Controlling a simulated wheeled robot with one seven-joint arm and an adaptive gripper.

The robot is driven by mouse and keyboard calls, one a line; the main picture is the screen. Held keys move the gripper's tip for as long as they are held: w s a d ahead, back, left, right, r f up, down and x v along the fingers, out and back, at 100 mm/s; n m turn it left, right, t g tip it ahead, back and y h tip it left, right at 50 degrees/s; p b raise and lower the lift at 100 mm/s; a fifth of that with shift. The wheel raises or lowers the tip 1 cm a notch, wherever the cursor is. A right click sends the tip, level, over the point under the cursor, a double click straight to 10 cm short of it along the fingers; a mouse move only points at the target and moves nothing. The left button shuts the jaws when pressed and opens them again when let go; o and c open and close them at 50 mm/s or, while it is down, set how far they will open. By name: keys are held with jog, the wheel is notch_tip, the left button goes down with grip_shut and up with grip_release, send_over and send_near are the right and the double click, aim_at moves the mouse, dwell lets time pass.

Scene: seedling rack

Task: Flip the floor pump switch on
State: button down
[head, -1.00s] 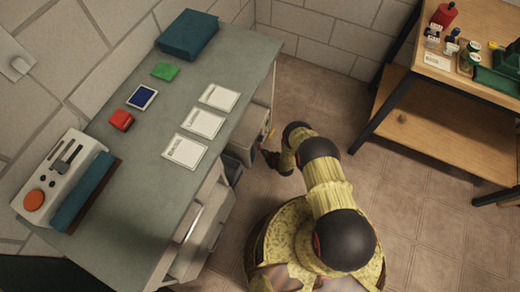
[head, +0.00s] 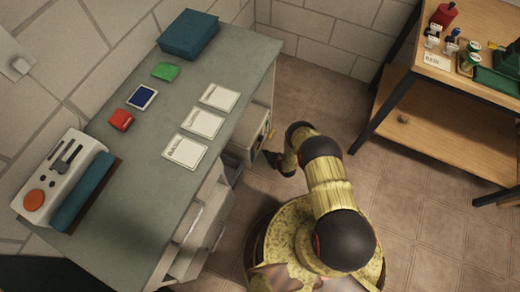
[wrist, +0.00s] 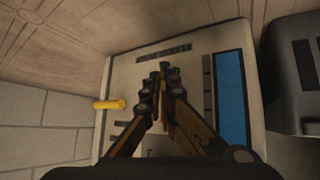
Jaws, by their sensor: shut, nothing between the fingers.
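A pale box-shaped unit (head: 238,151), which appears to be the floor pump, stands low beside the bench, partly hidden by the bench top. I cannot tell for sure which part is the switch. My gripper (wrist: 163,72) is shut and empty in front of the face, to the right of the yellow part. In the head view my gripper (head: 272,159) is beside the unit.
The grey-green bench (head: 150,185) holds cards, a red block, a green block and a white device (head: 60,170). A dark grey object (wrist: 297,75) is right of the unit. Tiled floor between is open.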

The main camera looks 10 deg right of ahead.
jog(key=s+d, duration=0.3)
jog(key=d, duration=0.1)
jog(key=shift+r, duration=0.3)
dwell(0.4)
dwell(0.4)
